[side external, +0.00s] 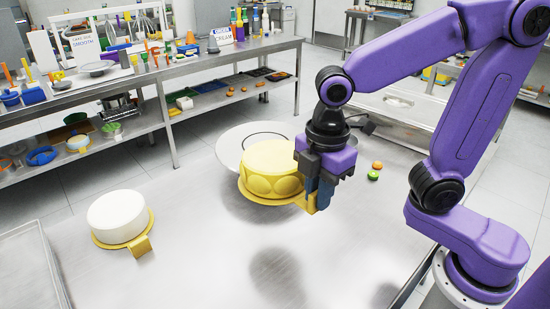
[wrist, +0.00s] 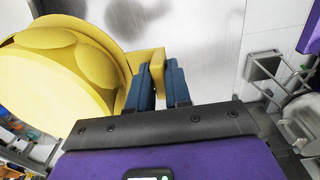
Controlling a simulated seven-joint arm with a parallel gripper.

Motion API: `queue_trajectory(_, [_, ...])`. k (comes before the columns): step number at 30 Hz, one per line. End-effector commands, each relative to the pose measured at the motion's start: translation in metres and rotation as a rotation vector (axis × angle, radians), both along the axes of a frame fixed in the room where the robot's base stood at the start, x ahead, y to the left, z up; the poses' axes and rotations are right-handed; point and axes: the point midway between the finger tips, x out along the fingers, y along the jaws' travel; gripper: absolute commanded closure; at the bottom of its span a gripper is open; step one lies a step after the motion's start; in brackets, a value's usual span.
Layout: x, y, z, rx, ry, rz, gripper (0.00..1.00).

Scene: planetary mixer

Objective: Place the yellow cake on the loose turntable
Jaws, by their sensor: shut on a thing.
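The yellow cake (side external: 272,168) sits upright on a yellow board with an upright tab (side external: 311,203). My gripper (side external: 318,192) is shut on that tab, at the cake's right side. In the wrist view the blue fingers (wrist: 162,88) are at the tab, and the cake (wrist: 60,80) fills the left. The cake appears raised, with a dark shadow on the table below it. A pale round disc (side external: 230,148), which looks like the turntable, lies behind the cake and is partly hidden by it. I cannot tell how far the cake overlaps it from above.
A white cake (side external: 117,213) on a yellow tabbed board stands at the left of the steel table (side external: 185,260). A tray (side external: 28,270) is at the front left. The front middle is clear.

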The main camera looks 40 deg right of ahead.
Motion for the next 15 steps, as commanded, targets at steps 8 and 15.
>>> queue_trajectory(8, [0.064,-0.091,0.044,-0.002,-0.042,-0.013,1.00])
queue_trajectory(15, [0.080,-0.140,0.065,-0.013,-0.056,-0.002,1.00])
